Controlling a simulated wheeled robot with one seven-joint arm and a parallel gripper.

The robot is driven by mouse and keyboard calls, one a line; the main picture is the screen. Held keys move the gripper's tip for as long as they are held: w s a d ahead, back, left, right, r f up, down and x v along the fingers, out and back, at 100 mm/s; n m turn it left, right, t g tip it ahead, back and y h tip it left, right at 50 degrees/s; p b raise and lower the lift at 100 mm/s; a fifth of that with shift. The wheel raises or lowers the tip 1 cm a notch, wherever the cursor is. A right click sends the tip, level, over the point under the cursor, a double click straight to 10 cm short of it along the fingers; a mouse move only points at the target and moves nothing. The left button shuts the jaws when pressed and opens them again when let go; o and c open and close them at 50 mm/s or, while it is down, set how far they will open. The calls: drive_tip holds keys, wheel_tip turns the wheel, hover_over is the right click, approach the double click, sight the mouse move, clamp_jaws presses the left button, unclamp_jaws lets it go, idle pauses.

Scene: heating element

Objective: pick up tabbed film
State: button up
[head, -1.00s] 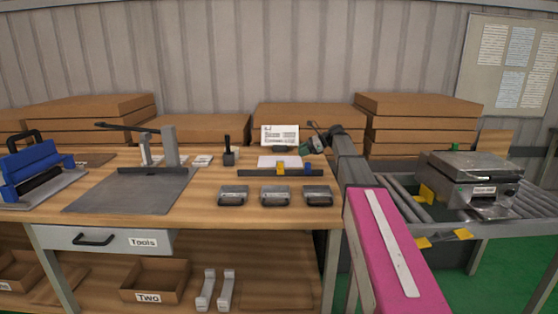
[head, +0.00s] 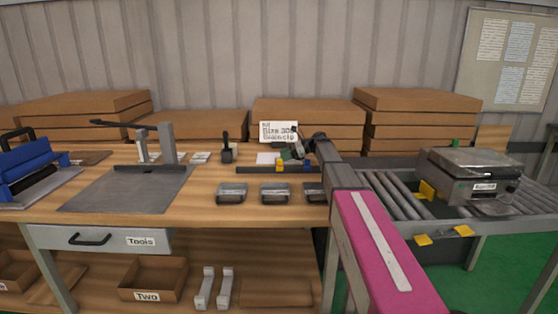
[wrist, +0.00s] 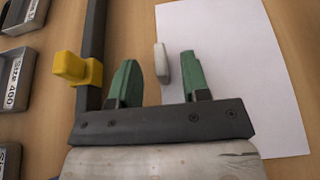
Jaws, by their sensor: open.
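The tabbed film is probably the white sheet (wrist: 235,70) lying flat on the wooden bench; it also shows in the head view (head: 265,158), partly hidden by my gripper. A small pale tab-like block (wrist: 161,64) stands at the sheet's left edge. My gripper (wrist: 159,60) has two green fingers, apart and empty. In the wrist view the pale block appears in the gap between the fingertips; I cannot tell how far above it they are. In the head view my gripper (head: 291,152) is over the sheet's right side.
A dark rail (wrist: 93,60) with a yellow slider (wrist: 75,70) lies close to my left finger. Labelled grey trays (head: 275,193) stand in front of it. A sign (head: 279,131) and cardboard stacks (head: 305,115) stand behind. A roller conveyor (head: 395,195) is at the right.

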drive_tip(key=shift+x, duration=1.1)
clamp_jaws()
